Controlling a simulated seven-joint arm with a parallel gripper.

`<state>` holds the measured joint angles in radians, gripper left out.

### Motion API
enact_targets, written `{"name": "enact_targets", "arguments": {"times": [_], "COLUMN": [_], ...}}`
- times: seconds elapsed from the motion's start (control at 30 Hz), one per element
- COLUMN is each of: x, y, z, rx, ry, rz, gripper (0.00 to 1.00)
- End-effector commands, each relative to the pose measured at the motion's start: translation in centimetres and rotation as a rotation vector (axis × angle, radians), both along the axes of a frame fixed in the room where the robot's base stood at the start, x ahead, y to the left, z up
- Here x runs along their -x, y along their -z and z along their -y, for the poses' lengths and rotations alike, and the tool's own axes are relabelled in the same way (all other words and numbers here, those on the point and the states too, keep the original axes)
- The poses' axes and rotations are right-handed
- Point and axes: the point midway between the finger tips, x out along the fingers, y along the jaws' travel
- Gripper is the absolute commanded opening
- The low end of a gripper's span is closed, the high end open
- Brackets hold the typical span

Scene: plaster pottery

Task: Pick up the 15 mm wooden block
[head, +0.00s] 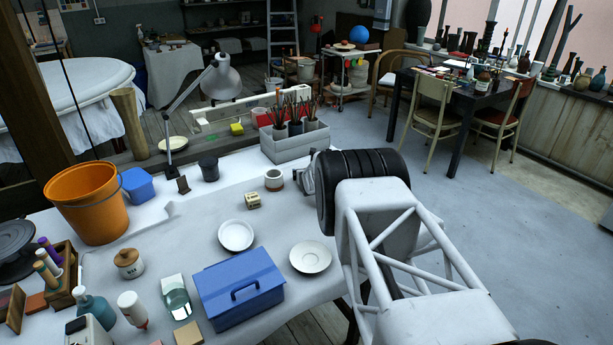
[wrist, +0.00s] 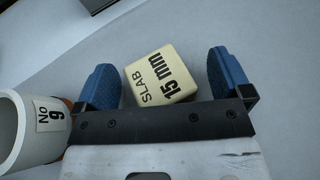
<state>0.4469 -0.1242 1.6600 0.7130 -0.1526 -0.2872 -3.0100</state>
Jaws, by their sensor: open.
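The 15 mm wooden block (wrist: 158,76) is a cream cube with "SLAB 15 mm" printed on it. In the wrist view it lies tilted in the picture between the two blue fingers of my gripper (wrist: 165,80), which are apart. I see a gap on the right side; on the left the block comes close to the finger, and I cannot tell whether they touch. In the head view my gripper (head: 300,181) is at the far right end of the table, mostly hidden by my arm. I cannot make out the block there.
A white pot marked "No 6" (wrist: 30,125) stands just left of my gripper in the wrist view; it appears as a small pot (head: 274,180) in the head view. A small lettered block (head: 253,200) lies further left. Two saucers (head: 310,257) and a blue toolbox (head: 238,290) stand nearer.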

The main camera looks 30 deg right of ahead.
Motion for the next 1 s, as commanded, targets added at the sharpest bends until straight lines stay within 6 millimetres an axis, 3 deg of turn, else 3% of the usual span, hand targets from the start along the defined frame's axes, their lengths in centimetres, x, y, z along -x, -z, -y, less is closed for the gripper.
{"name": "enact_targets", "arguments": {"times": [0.47, 0.8, 1.0], "x": [0.01, 0.0, 0.0], "y": [-0.04, -0.04, -0.06], "z": [0.0, 0.0, 0.0], "rx": [0.0, 0.0, 0.0], "ry": [0.0, 0.0, 0.0], "rz": [0.0, 0.0, 0.0], "gripper": [0.95, 0.45, 0.44]}}
